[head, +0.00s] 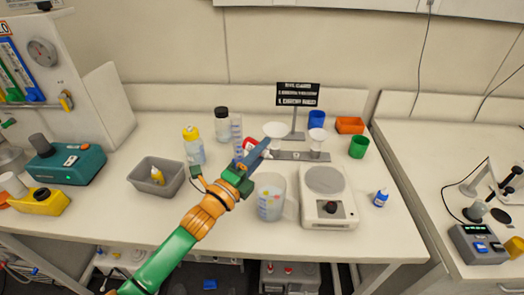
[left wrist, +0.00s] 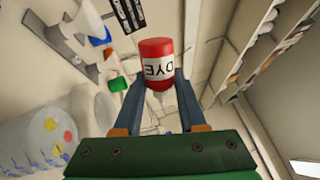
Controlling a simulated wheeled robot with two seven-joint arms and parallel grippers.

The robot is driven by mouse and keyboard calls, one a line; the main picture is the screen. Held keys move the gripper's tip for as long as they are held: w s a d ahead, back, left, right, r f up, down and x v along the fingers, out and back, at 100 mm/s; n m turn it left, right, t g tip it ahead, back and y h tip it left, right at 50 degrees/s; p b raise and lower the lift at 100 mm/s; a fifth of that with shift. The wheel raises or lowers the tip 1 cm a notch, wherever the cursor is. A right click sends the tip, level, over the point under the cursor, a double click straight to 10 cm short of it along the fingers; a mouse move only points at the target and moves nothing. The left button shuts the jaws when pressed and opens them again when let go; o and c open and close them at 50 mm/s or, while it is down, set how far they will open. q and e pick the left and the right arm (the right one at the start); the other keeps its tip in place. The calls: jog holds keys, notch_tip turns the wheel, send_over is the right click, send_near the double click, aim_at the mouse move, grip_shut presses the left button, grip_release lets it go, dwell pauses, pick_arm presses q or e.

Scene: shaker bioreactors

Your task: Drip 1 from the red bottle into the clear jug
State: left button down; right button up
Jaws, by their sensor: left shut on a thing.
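My left gripper (head: 257,153) is shut on the red bottle (head: 249,143), which is mostly hidden behind the fingers in the head view. In the left wrist view the red bottle (left wrist: 157,50) sits between the two fingers, with an upside-down white DYE label and a pale nozzle pointing down the picture. The clear jug (head: 270,202) stands on the bench, below the fingertips in the head view, with coloured dots on it. The clear jug (left wrist: 35,132) also shows at the left of the wrist view. No drop is visible. My right gripper is not in view.
A white balance (head: 328,208) stands right of the jug, with a small blue bottle (head: 381,198) beyond it. A grey bin (head: 157,176) and a yellow-capped bottle (head: 193,146) are left. A sign (head: 297,95), cups and an orange tray (head: 350,125) stand behind.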

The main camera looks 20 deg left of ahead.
aim_at(250, 149)
pick_arm(q)
jog(key=shift+w+a+f+n, duration=0.15)
jog(key=shift+a+n, duration=0.15)
jog(key=shift+n, duration=0.4)
jog(key=shift+w+a+f+n+y, duration=0.1)
jog(key=shift+w+a+n+y, duration=0.05)
jog(key=shift+a+n, duration=0.45)
jog(key=shift+w+a+f+n+y, duration=0.15)
jog(key=shift+a+n, duration=0.25)
jog(key=shift+a, duration=0.35)
jog(key=shift+w+a+f+n+y, duration=0.15)
jog(key=shift+a+n, duration=0.45)
jog(key=shift+w+a+f+n+y, duration=0.1)
jog(key=shift+a+n+y, duration=0.05)
jog(key=shift+a+n, duration=0.45)
jog(key=shift+r, duration=0.1)
